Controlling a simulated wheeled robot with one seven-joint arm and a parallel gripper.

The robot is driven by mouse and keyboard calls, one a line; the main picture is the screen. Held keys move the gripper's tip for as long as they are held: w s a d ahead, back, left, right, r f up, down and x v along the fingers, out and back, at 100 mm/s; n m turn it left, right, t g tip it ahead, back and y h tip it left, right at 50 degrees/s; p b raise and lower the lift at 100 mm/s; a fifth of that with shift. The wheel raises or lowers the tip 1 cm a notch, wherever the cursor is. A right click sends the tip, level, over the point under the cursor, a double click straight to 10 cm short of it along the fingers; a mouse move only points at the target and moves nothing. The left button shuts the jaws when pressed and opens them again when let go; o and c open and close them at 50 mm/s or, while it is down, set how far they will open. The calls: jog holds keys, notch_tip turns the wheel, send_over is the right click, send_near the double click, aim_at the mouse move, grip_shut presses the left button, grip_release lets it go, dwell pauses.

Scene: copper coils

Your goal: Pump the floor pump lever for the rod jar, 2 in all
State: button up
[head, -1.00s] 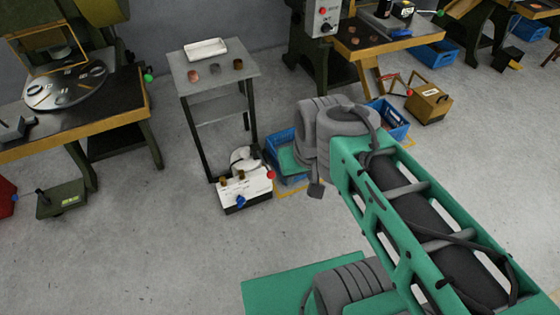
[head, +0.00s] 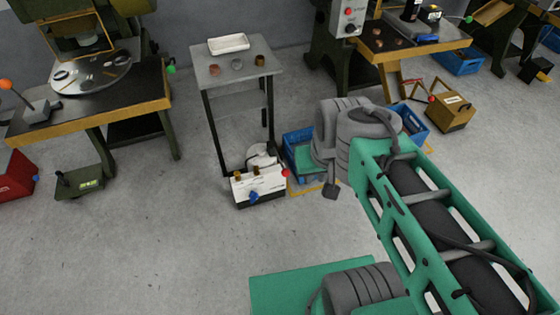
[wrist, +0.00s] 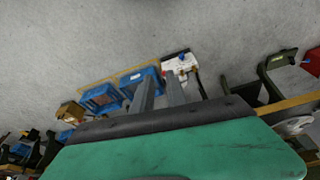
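Several floor units show in the head view, and I cannot tell for sure which one is the rod jar's pump. A white box (head: 258,188) with a blue tap, brass fittings and a red ball knob (head: 286,173) stands by the small grey table. An olive box (head: 78,184) with a short dark lever is on the floor at left. A tan box (head: 451,112) with a red handle is at right. My gripper (wrist: 161,78) shows two grey fingers apart with nothing between them in the wrist view. The white box (wrist: 178,64) appears beyond the fingertips, apart from them.
The grey table (head: 238,72) holds a white tray and small pieces. Blue crates (head: 299,157) stand on the floor beside the white box. Benches with machines (head: 100,98) line the left and the back. The floor (head: 160,240) in front is clear.

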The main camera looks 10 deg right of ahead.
grip_shut()
dwell(1.3)
